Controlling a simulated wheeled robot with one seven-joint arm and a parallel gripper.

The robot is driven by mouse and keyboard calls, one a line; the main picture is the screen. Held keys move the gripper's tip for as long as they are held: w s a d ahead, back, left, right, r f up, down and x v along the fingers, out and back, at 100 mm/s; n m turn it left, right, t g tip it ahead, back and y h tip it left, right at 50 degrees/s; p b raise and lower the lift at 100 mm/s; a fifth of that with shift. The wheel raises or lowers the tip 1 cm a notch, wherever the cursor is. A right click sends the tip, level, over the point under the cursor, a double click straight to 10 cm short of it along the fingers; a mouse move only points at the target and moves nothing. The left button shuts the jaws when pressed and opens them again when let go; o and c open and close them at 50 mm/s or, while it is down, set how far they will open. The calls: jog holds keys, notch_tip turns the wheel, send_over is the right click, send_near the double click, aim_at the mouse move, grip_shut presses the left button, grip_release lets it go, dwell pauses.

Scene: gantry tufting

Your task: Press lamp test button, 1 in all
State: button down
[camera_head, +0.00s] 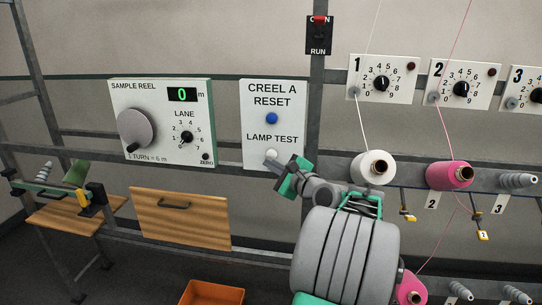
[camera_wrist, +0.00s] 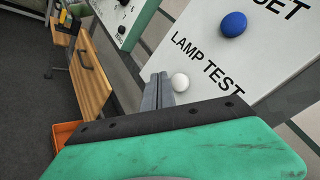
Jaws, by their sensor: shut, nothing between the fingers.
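The white lamp test button (camera_head: 271,154) sits under the words LAMP TEST on the white Creel A panel (camera_head: 258,98). In the wrist view the button (camera_wrist: 180,82) is a white round knob just right of my fingertips. My gripper (camera_head: 270,162) is shut and empty, its tips at the lower part of the panel. In the wrist view the closed fingers of my gripper (camera_wrist: 157,84) point at the panel beside the button; I cannot tell whether they touch it. A blue reset button (camera_head: 271,118) is above, also seen in the wrist view (camera_wrist: 233,24).
The sample reel panel (camera_head: 160,122) with a grey dial is to the left. An OPEN/RUN switch (camera_head: 319,35) is above right. A white yarn cone (camera_head: 373,167) and a pink cone (camera_head: 449,175) sit right of my arm. An orange bin (camera_head: 211,292) is below.

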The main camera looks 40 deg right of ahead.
jog(key=shift+w+d, duration=0.55)
jog(key=shift+d, duration=0.1)
dwell(1.0)
jog(key=shift+d+r+p, duration=0.1)
jog(key=shift+p, duration=0.2)
dwell(0.3)
jog(key=shift+w+d, duration=0.25)
jog(key=shift+w, duration=0.05)
jog(key=shift+w+d+p, duration=0.3)
jog(key=shift+d+p, duration=0.1)
jog(key=shift+p, duration=0.1)
dwell(0.5)
jog(key=shift+s+a, duration=0.55)
jog(key=shift+a, duration=0.15)
